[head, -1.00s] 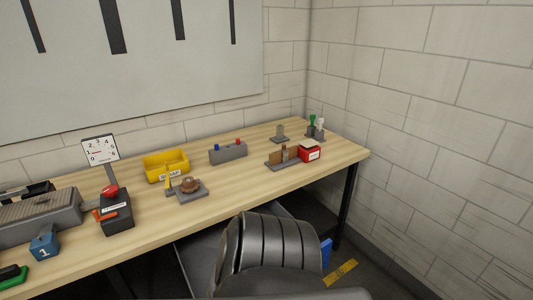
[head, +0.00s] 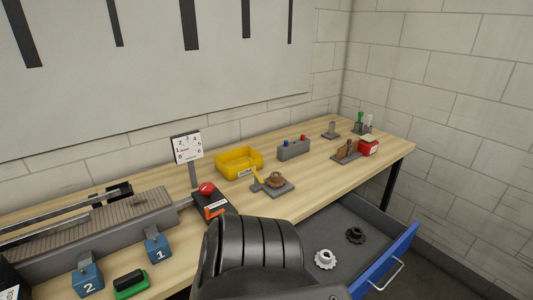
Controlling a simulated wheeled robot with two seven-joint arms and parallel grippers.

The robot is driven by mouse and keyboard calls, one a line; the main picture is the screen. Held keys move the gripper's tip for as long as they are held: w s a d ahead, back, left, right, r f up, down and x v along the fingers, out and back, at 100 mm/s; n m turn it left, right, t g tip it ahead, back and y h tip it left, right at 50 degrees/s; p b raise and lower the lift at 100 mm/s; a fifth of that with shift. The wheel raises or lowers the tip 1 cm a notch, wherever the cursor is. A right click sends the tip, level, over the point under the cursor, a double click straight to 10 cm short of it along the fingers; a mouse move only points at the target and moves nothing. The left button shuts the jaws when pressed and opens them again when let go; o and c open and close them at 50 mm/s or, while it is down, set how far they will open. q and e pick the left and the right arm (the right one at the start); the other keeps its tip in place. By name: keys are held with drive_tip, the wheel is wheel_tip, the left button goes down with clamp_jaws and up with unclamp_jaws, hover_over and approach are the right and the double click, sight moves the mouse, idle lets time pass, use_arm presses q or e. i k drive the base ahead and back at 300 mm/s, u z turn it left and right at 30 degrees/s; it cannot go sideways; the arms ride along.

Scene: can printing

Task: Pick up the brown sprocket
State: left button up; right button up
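A small brown round piece (head: 275,180) sits on a grey plate (head: 286,190) on the wooden table, beside a yellow upright part. It is too small to tell whether it has teeth. Two toothed wheels lie apart in an open drawer below the table's front edge at the right: a white one (head: 325,259) and a black one (head: 356,235). Neither of my grippers shows in the head view.
A yellow bin (head: 239,163) and a grey block with blue and red knobs (head: 293,150) stand behind the plate. A dial (head: 187,146) stands to its left. The blue-fronted drawer (head: 388,262) juts into the floor space. The lower middle of the view is blocked.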

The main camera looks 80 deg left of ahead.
sight(273, 181)
drive_tip(key=u, duration=1.9)
drive_tip(key=i, duration=0.4)
